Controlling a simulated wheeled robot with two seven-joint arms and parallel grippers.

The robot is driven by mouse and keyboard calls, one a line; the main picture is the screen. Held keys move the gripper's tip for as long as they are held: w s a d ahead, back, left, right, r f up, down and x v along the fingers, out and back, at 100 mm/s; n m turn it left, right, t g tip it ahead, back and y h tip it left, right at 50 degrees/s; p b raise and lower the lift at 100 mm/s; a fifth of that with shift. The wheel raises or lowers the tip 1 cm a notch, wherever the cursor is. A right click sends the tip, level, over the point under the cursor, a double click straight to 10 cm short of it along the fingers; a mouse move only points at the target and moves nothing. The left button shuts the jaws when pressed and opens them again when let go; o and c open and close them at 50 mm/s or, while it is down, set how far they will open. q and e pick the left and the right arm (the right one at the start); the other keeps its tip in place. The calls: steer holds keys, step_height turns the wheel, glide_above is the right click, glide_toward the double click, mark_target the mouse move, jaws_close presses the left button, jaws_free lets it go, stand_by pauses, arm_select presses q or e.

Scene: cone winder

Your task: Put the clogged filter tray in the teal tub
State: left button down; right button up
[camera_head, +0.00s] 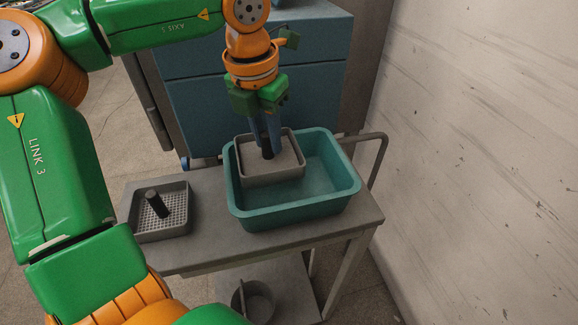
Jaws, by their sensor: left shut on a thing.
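The teal tub (338,195) stands on the right part of a grey cart top. My left gripper (266,147) comes down from above and is shut on the dark upright handle of a grey tray (272,179). This held tray is over the left part of the tub, overlapping its left and back rims in the picture; I cannot tell whether it touches the tub. Its inside looks plain grey, likely covering any mesh. A second grey tray (176,224) with a perforated floor and a black handle sits on the cart left of the tub. My right gripper is not in view.
The grey cart (215,248) has a push rail at its right and a lower shelf holding a round grey bucket (257,299). A blue cabinet (205,98) stands behind it. A scuffed pale wall (475,150) closes off the right side.

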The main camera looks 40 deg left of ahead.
mark_target(287, 162)
arm_select(q)
steer(key=d+f, duration=0.1)
steer(key=w+f, duration=0.1)
steer(key=w+d+f, duration=0.1)
steer(key=f, duration=0.1)
steer(key=shift+d+f, duration=0.1)
steer(key=shift+d, duration=0.2)
step_height(287, 162, down, 3)
steer(key=shift+s+d+r, duration=0.1)
steer(key=shift+s, duration=0.05)
steer(key=shift+f, duration=0.3)
steer(key=c, duration=0.7)
jaws_free()
steer(key=shift+r, duration=0.1)
step_height(287, 162, up, 12)
steer(key=s, duration=0.1)
steer(key=shift+s+p, duration=0.35)
